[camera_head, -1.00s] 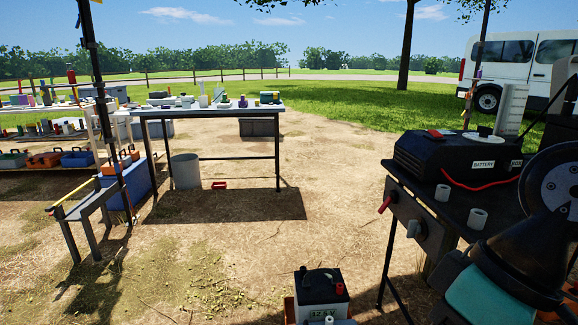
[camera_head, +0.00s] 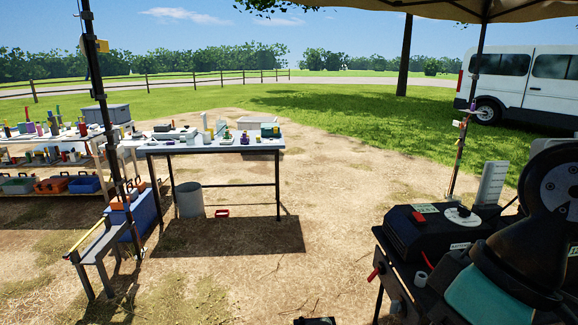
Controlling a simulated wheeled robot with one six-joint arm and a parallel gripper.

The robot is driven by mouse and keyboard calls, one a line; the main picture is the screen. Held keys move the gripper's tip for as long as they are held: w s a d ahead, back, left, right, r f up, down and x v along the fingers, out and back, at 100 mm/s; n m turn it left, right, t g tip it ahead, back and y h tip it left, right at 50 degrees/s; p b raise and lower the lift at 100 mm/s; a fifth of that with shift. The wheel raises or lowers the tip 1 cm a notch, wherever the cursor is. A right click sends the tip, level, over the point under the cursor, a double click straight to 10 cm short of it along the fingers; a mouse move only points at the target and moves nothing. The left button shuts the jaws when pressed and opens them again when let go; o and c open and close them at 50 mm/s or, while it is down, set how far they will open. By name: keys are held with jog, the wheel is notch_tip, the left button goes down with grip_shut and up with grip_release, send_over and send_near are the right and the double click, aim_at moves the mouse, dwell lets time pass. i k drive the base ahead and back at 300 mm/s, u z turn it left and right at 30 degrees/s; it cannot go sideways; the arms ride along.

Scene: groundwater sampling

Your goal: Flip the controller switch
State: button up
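The black controller box (camera_head: 440,230) stands on a dark stand at the right. A red switch-like part (camera_head: 418,216) and a white round dial (camera_head: 463,213) with a dark centre sit on its top. A red-handled lever (camera_head: 373,274) sticks out from the stand's left side. I cannot tell which of these red parts is the controller switch. Part of my own arm covers the box's right side.
A battery's dark top (camera_head: 314,321) shows at the bottom edge. A white-topped table (camera_head: 215,145) stands mid-left, with a grey bucket (camera_head: 189,200) beneath it. A bench (camera_head: 95,252) and canopy pole (camera_head: 107,130) stand left. The dirt ground in the middle is clear.

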aim_at(418, 216)
jog(key=z, duration=0.1)
jog(key=i, duration=1)
jog(key=z, duration=0.15)
